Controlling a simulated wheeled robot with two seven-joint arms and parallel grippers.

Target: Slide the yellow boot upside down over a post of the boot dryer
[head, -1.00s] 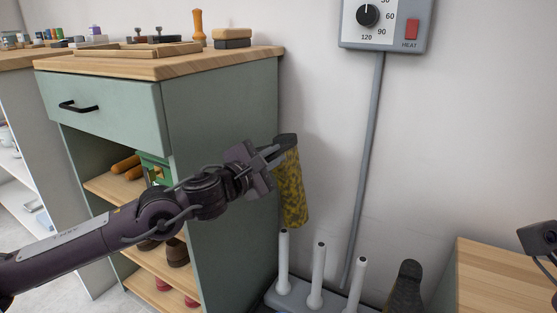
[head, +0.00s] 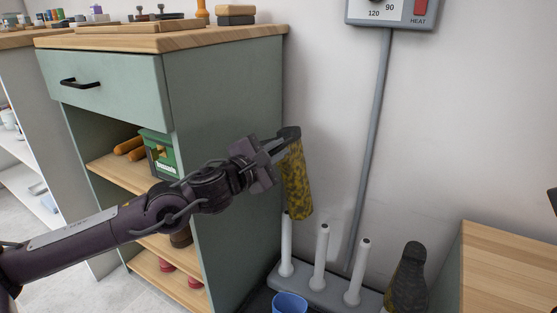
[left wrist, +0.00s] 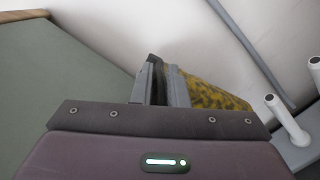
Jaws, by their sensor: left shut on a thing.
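The yellow boot (head: 296,182) has dark speckles and a dark sole. It hangs upside down, sole up, slightly tilted. My left gripper (head: 282,143) is shut on it near the sole end. The middle post (head: 321,258) and right post (head: 356,273) are bare. In the left wrist view the boot (left wrist: 215,92) lies right of the fingers (left wrist: 165,85).
A blue cup (head: 290,303) is in front of the dryer. The green cabinet (head: 225,150) is close on the left, a wooden-topped unit (head: 505,270) on the right, the wall behind.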

